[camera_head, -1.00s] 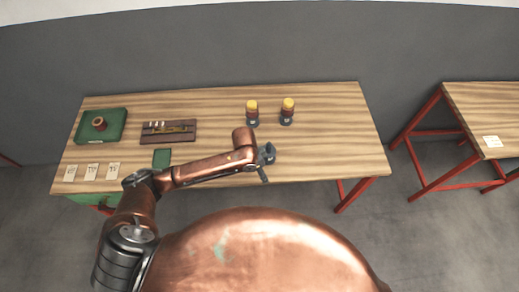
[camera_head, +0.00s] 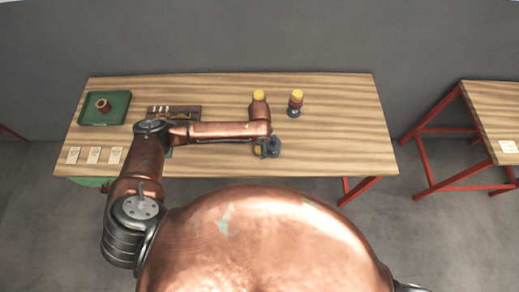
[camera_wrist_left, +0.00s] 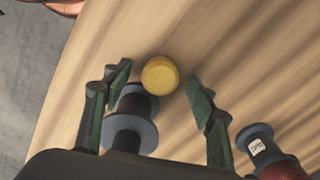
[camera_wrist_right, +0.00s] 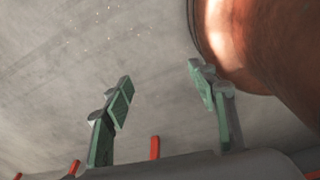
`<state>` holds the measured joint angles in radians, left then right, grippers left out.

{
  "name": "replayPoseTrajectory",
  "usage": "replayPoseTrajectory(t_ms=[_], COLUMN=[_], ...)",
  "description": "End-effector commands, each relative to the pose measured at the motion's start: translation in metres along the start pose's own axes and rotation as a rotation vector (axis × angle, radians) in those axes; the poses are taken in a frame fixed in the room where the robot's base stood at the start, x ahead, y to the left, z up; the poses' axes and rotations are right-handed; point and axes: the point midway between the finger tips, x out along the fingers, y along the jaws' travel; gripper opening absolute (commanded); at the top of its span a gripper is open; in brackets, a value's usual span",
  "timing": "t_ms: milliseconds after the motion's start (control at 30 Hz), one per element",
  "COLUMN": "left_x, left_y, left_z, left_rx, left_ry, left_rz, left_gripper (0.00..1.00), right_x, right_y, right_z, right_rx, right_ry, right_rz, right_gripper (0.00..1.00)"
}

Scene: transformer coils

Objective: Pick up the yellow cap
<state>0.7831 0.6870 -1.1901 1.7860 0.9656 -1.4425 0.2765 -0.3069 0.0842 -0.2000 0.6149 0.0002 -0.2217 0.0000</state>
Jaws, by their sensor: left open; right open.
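A round yellow cap (camera_wrist_left: 160,75) shows in the left wrist view, between and apart from the fingertips. It shows as a small yellow spot (camera_head: 258,151) in the head view, near the table's front edge. A dark spool (camera_wrist_left: 130,122) stands beside it. My left gripper (camera_wrist_left: 159,74) is open and empty, pointing down over them; whether the fingers reach the cap's height I cannot tell. Yellow tops also show on two coils (camera_head: 259,96) (camera_head: 297,94) at the back. My right gripper (camera_wrist_right: 160,74) is open and empty, away from the table.
A green tray (camera_head: 122,115) with a reddish coil (camera_head: 102,105) is at the table's left. A dark tool tray (camera_head: 190,110) lies partly behind my left arm. White cards (camera_head: 94,155) line the front left. A labelled coil (camera_wrist_left: 265,148) is near the left fingers. The table's right side is clear.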

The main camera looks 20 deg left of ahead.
Motion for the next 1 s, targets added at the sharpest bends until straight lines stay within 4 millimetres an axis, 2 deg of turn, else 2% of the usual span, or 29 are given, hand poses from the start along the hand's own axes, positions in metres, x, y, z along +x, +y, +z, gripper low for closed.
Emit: replayPoseTrajectory(t_ms=[100,300,867,1000], left_x=[0.005,0.005,0.005,0.005], left_y=[0.0,0.0,-0.001,-0.001], left_z=[0.0,0.0,0.001,0.001], left_rx=[0.0,-0.001,-0.002,-0.002], left_ry=[0.002,0.002,0.002,0.002], left_rz=[0.0,-0.001,-0.001,-0.001], left_gripper=[0.53,0.52,0.14,0.14], right_x=[0.0,0.001,0.001,0.001], right_y=[0.001,0.0,-0.007,-0.006], right_z=[-0.012,-0.019,-0.01,-0.01], right_rx=[-0.002,-0.003,0.002,0.001], right_ry=[0.016,0.025,0.013,0.012], right_rz=[0.001,0.0,-0.007,-0.006], right_gripper=[0.53,0.53,0.53,0.53])
